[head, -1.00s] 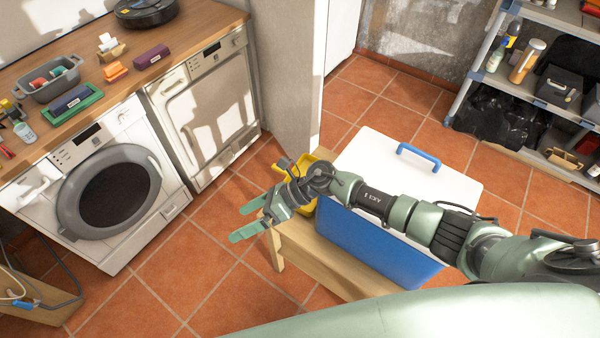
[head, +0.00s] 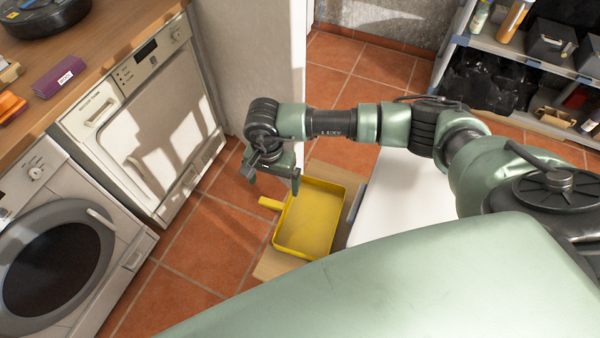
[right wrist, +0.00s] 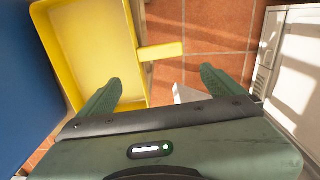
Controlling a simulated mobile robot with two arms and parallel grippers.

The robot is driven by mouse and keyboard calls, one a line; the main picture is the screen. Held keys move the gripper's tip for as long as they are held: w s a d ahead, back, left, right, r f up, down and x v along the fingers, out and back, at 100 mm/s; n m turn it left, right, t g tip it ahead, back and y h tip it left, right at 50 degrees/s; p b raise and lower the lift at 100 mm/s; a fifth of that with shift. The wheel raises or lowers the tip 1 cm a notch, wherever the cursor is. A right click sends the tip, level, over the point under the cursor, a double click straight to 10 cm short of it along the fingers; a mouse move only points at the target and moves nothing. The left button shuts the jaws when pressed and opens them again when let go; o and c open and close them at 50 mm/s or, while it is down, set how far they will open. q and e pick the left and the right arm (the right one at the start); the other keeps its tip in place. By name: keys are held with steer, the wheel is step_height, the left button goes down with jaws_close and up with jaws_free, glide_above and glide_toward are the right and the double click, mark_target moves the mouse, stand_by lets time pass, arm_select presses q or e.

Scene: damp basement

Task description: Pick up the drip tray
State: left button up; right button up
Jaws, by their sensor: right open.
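The drip tray is a shallow yellow tray (head: 312,222) with a short handle (head: 269,203) on its left side. It lies on a wooden bench (head: 275,264) beside the white-lidded box (head: 395,195). My right gripper (head: 273,178) is open and empty, pointing down above the tray's handle side. In the right wrist view, the tray (right wrist: 95,45) is at upper left, and its handle (right wrist: 160,51) reaches between and beyond the open fingers of the right gripper (right wrist: 160,78). The handle appears apart from the fingers. My left gripper is not in view.
The box's blue side (right wrist: 22,80) stands close beside the tray. A white dryer (head: 150,120) and a washing machine (head: 55,250) stand at the left under a wooden counter. A shelf (head: 520,60) is at the back right. Tiled floor (head: 215,225) is clear between.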

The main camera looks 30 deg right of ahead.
mark_target(273, 200)
steer(key=f, duration=0.2)
steer(key=s+f+p, duration=0.1)
steer(key=shift+a, duration=0.35)
steer(key=f, duration=0.2)
steer(key=shift+w+a+f, duration=0.1)
steer(key=shift+a+f, duration=0.1)
steer(key=shift+f, duration=0.6)
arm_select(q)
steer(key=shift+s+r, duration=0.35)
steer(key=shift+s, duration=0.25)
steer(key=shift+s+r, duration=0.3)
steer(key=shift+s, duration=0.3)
arm_select(e)
steer(key=c, duration=1.7)
